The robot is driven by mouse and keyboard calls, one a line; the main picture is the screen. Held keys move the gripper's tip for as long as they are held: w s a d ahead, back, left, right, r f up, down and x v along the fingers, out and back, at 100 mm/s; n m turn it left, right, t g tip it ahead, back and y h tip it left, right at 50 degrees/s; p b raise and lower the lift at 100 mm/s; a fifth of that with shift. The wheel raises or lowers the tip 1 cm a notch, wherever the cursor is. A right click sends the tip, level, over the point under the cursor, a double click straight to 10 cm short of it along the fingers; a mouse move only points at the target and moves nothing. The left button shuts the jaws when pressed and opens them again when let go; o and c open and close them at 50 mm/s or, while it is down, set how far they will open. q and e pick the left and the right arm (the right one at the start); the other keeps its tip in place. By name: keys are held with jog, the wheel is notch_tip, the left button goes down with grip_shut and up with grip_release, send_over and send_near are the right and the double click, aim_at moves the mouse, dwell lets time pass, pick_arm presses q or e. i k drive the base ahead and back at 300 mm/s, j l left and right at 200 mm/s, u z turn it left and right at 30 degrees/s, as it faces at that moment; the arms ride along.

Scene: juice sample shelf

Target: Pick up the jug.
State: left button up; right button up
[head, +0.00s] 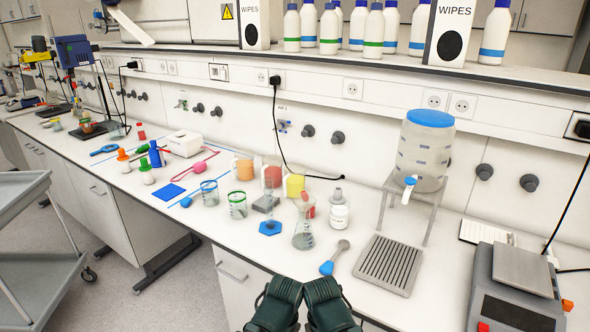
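The likely jug is a clear container with orange contents (243,166) and what looks like a handle on its left side. No gripper fingers show.
Close to the jug stand a yellow container (295,185), a conical flask (303,236) and a white bottle (338,214). A dispenser tank (424,150) on a stand and a ridged drip tray (388,264) are at right. A grey cart (30,265) stands at left.

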aim_at(294, 179)
jog(key=j+z, duration=0.15)
jog(key=z, duration=0.75)
jog(key=j+z, duration=0.35)
jog(key=j, duration=0.15)
jog(key=j+z, duration=0.35)
jog(key=k+j+z, duration=0.15)
jog(key=j+z, duration=0.2)
jog(key=j, duration=0.2)
jog(key=k+j, duration=0.15)
jog(key=j, duration=0.25)
jog(key=k+j, duration=0.1)
jog(key=j, duration=0.3)
jog(key=k+j+z, duration=0.1)
jog(key=j, duration=0.3)
jog(key=k+j, duration=0.2)
jog(key=j, duration=0.15)
